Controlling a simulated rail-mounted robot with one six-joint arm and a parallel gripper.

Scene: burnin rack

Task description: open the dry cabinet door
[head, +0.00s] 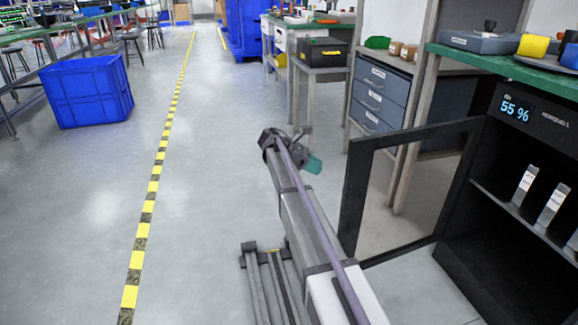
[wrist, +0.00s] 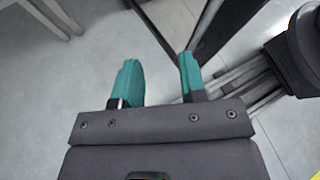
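The dry cabinet (head: 475,250) stands at the right of the head view, black, with a display reading 55 %. Its door (head: 357,200), a black frame around a clear pane, stands swung wide open, out to the left of the cabinet. My gripper (head: 314,163) is to the left of the door's free upper corner, with a visible gap in the picture. In the wrist view my gripper (wrist: 160,80) has its two teal fingers apart with nothing held between them. A dark frame bar, seemingly the door's (wrist: 158,30), runs beyond the fingertips; contact cannot be told.
Inside the cabinet are upright grey labelled items (head: 524,186) on a shelf. A green-topped bench (head: 480,60) stands above and behind the door, with a grey drawer unit (head: 380,95) behind. A blue crate (head: 87,92) is far left. The floor left of my arm is clear.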

